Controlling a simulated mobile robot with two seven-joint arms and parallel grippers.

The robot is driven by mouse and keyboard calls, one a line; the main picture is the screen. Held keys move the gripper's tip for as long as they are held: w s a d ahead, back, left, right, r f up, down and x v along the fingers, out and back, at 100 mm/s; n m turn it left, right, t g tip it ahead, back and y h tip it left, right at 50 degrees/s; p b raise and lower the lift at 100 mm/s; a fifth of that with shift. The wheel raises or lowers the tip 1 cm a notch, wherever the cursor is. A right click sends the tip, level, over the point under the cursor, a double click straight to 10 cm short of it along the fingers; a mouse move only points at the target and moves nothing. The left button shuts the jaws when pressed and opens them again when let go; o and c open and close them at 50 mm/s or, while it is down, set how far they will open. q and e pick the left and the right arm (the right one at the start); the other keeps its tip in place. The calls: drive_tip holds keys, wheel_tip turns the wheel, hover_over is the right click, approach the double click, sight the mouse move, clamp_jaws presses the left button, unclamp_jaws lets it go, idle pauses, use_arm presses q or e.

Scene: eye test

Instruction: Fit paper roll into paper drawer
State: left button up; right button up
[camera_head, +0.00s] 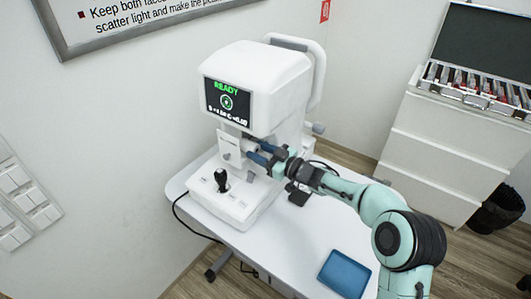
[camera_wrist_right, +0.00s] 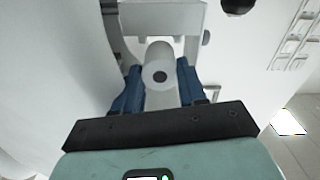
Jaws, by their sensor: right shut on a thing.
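The white paper roll (camera_wrist_right: 158,58) shows end-on in the wrist view, with a dark hole in its core. My right gripper (camera_head: 254,153) is shut on it, with a blue finger on each side. The white paper drawer (camera_wrist_right: 162,20) is just beyond the roll in the wrist view. In the head view, the drawer (camera_head: 229,148) stands out from the front of the eye test machine (camera_head: 262,85), beside my right fingertips. I cannot tell whether the roll touches the drawer. My left gripper is not in view.
The machine's screen (camera_head: 227,102) reads READY. A black joystick (camera_head: 221,180) stands on its base below the drawer. A blue tray (camera_head: 344,273) lies on the white table (camera_head: 290,245), with free room around it. A cabinet (camera_head: 435,150) with a lens case and a black bin (camera_head: 497,208) are at right.

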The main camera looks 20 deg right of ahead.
drive_tip(key=shift+p+x, duration=0.85)
drive_tip(key=shift+x, duration=1.2)
drive_tip(key=shift+f, duration=0.1)
drive_tip(key=shift+p, duration=0.35)
drive_tip(key=shift+f, duration=0.3)
idle(0.6)
